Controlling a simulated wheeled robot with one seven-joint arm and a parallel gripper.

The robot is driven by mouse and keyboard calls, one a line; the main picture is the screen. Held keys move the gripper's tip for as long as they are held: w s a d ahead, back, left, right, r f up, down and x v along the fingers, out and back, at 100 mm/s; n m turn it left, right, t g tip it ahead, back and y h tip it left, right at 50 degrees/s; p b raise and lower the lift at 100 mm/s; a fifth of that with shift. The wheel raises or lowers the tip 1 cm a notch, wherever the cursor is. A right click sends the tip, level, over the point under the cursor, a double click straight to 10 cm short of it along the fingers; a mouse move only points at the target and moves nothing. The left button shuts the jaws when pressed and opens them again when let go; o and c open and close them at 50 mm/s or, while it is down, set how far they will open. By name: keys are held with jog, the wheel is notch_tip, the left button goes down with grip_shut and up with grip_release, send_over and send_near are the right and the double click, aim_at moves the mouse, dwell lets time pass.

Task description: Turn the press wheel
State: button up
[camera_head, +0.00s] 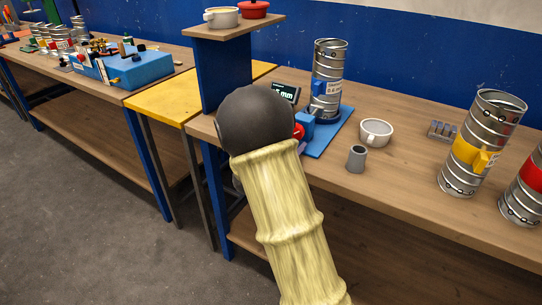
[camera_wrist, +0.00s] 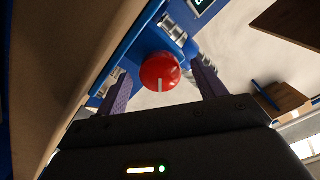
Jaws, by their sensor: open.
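The press wheel (camera_wrist: 158,70) is a round red knob with a pale line on its face, on the blue press. In the wrist view it sits between and just beyond the two fingers of my gripper (camera_wrist: 161,88). The fingers are open, one on each side; I cannot tell if either touches it. In the head view only a sliver of the red wheel (camera_head: 299,131) shows at the right edge of my dark arm end, which hides the gripper. The blue press (camera_head: 326,137) stands on the bench with a ribbed metal duct (camera_head: 328,85) upright on it.
A small display (camera_head: 286,92) stands behind the press. A white cup (camera_head: 376,133) and a grey cylinder (camera_head: 356,158) are right of it, with banded metal ducts (camera_head: 481,145) farther right. A raised shelf (camera_head: 234,29) with a cup and red pot is at left.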

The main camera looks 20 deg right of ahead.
jog(key=v, duration=1.6)
jog(key=shift+s+a, duration=0.1)
